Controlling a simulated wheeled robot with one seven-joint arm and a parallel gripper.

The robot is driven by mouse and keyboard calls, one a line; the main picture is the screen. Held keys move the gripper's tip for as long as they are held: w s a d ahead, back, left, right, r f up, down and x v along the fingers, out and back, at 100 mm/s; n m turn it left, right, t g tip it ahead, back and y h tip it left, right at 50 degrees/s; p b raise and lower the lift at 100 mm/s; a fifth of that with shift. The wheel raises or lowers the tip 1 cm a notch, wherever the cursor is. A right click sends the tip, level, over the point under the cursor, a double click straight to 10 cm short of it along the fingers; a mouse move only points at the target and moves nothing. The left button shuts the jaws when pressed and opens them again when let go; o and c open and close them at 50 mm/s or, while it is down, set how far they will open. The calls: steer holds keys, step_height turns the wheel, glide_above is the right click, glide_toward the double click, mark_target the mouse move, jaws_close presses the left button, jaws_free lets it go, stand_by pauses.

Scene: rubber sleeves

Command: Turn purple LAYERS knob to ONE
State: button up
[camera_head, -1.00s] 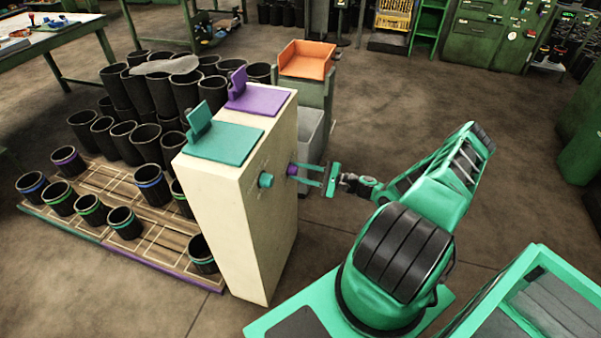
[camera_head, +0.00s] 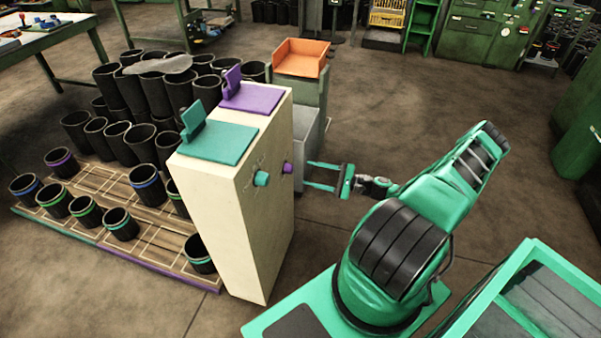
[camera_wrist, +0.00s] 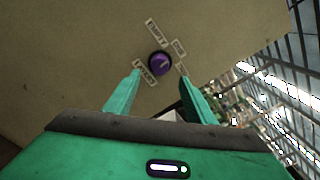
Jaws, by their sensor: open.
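The purple knob (camera_head: 288,168) sits on the side face of a tall cream box (camera_head: 268,230), to the right of a teal knob (camera_head: 261,179). My gripper (camera_head: 307,174) is open, its two teal fingers pointing at the purple knob with a gap in front of it. In the wrist view the purple knob (camera_wrist: 160,63) appears just beyond and between the open fingertips (camera_wrist: 160,74), apart from them. Which label the knob points to is unclear.
Purple (camera_head: 252,97) and teal (camera_head: 217,142) plates lie on top of the box. Black sleeves (camera_head: 120,222) stand on a wooden pallet (camera_head: 160,238) to the left. A grey bin (camera_head: 306,150) and an orange tray (camera_head: 300,58) are behind.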

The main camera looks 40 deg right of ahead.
steer(key=shift+v, duration=1.9)
steer(key=s+a+r+n+g+h, duration=0.25)
steer(key=s+r+n+g, duration=0.2)
steer(key=r, duration=0.35)
steer(key=s+a+r+n+g+h, duration=0.2)
steer(key=s+r+n+g+h, duration=0.15)
steer(key=r+g, duration=0.4)
steer(key=s+a+r+n+g+h, duration=0.25)
steer(key=s+r+n, duration=0.2)
steer(key=r, duration=0.45)
steer(key=s+a+r+h, duration=0.1)
steer(key=s+a+r, duration=0.1)
steer(key=s+r, duration=0.4)
steer(key=s+a+r+h, duration=0.1)
steer(key=s+a+r, duration=0.1)
steer(key=s+r, duration=0.4)
steer(key=s, duration=0.3)
steer(key=shift+s+a, duration=0.2)
steer(key=shift+a, duration=0.2)
